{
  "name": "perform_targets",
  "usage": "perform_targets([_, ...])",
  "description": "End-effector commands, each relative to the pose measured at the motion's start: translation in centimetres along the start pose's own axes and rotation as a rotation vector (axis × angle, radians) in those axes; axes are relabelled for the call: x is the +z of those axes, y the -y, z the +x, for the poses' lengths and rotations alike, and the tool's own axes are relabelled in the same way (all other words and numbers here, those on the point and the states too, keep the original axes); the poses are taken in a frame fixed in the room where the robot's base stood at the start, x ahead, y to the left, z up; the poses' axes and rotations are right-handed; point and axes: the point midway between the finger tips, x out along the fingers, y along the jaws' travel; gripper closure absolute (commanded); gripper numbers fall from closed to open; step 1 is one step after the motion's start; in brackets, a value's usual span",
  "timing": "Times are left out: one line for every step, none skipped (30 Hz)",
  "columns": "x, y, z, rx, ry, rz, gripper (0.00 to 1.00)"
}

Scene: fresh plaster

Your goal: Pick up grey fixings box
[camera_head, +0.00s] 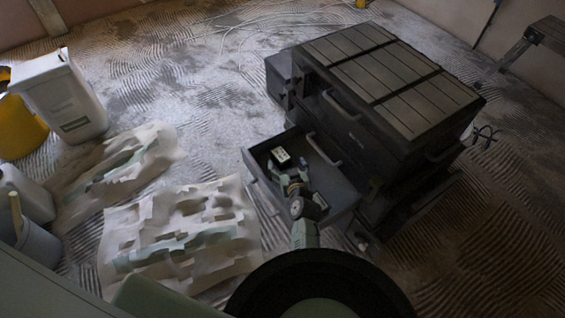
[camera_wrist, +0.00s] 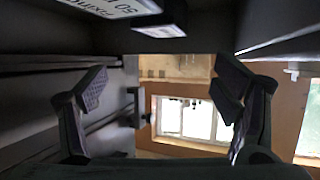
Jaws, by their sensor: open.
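The grey fixings box (camera_head: 281,156) is a small dark box with a white label on top. It sits inside the open drawer (camera_head: 261,182) of the black tool chest, near its far left corner. In the wrist view the box (camera_wrist: 160,20) shows at the top edge, partly cut off, with "fixings" and "50" printed on its label. My gripper (camera_head: 291,174) is over the drawer, just below the box in the head view. In the wrist view my gripper (camera_wrist: 161,86) has its fingers spread wide with nothing between them. The box lies beyond the space between the fingers.
The black tool chest (camera_head: 390,75) rises right behind the drawer, with a handle (camera_head: 324,149) close to my gripper. Crumpled stained sheets (camera_head: 180,235) cover the floor at left. A white tub (camera_head: 62,95) and a yellow bucket (camera_head: 20,130) stand farther left.

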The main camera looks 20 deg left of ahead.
Motion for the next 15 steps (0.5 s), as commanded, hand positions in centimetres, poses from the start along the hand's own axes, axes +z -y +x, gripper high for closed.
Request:
perform_targets([1.7, 0.1, 0.8, -0.002, 0.0, 0.001, 0.18])
perform_targets([2.1, 0.1, 0.9, -0.002, 0.0, 0.001, 0.18])
perform_targets([2.6, 0.1, 1.1, -0.001, 0.0, 0.0, 0.18])
perform_targets([2.9, 0.0, 1.3, -0.001, -0.001, 0.0, 0.18])
perform_targets([2.5, 0.0, 1.6, -0.001, -0.004, 0.0, 0.18])
perform_targets([2.3, 0.0, 2.0, -0.001, -0.003, 0.0, 0.18])
perform_targets([2.3, 0.0, 2.2, -0.001, -0.002, 0.0, 0.18])
perform_targets([2.2, 0.0, 2.4, -0.001, -0.003, 0.0, 0.18])
perform_targets([2.2, 0.0, 2.6, -0.001, -0.002, 0.0, 0.18])
perform_targets([2.2, 0.0, 2.7, -0.001, -0.002, 0.0, 0.18])
perform_targets([2.2, 0.1, 2.9, -0.001, -0.002, 0.0, 0.18])
perform_targets([2.3, 0.1, 3.2, -0.001, -0.002, 0.001, 0.18])
perform_targets([2.3, 0.1, 3.6, -0.001, -0.002, 0.001, 0.18])
perform_targets([2.3, 0.1, 4.1, -0.001, -0.004, 0.001, 0.18])
perform_targets([2.4, 0.1, 4.8, -0.001, -0.003, 0.001, 0.18])
